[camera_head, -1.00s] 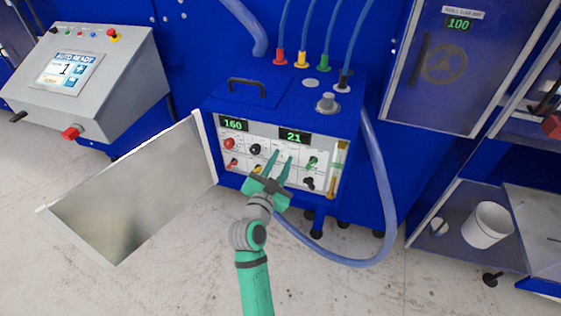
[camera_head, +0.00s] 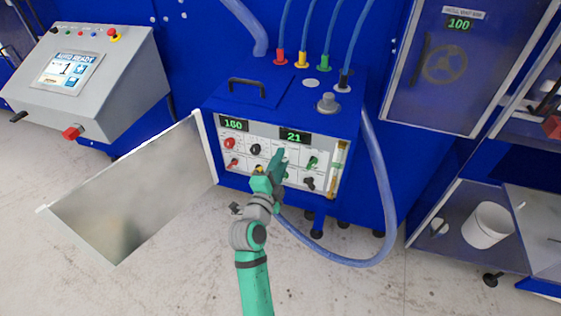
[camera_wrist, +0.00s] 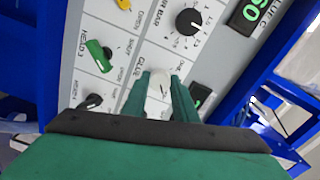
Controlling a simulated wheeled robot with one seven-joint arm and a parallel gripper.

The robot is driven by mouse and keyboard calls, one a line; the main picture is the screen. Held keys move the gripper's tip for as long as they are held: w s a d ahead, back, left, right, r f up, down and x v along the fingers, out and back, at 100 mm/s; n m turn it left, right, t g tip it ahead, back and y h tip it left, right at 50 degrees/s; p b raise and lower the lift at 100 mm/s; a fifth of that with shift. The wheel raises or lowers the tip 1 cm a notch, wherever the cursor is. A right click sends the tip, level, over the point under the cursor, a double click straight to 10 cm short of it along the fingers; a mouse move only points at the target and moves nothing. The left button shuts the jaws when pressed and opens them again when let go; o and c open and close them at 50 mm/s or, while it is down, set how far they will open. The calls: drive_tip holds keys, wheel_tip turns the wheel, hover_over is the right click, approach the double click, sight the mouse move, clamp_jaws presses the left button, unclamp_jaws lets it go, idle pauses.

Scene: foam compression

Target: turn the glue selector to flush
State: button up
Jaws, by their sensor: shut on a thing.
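The glue selector is a white knob (camera_wrist: 157,88) on the white panel, with the word GLUE printed beside it in the wrist view. My gripper (camera_wrist: 160,82) has one green finger on each side of the knob and is shut on it. In the head view my gripper (camera_head: 279,160) reaches the middle of the control panel (camera_head: 265,133), below the display reading 21. There its fingers overlap and hide the knob. I cannot read which position the knob points to.
Close by are a black dial (camera_wrist: 188,22), a green knob (camera_wrist: 98,55) and a yellow knob (camera_wrist: 123,4). The cabinet's open door (camera_head: 135,190) stands at left. A blue hose (camera_head: 383,190) loops at right. The floor in front is clear.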

drive_tip(key=shift+a+m, duration=0.1)
drive_tip(key=shift+m, duration=0.5)
drive_tip(key=o, duration=1.1)
drive_tip(key=shift+c, duration=0.2)
drive_tip(key=v, duration=1)
drive_tip(key=shift+s, duration=0.4)
drive_tip(key=shift+a, duration=0.1)
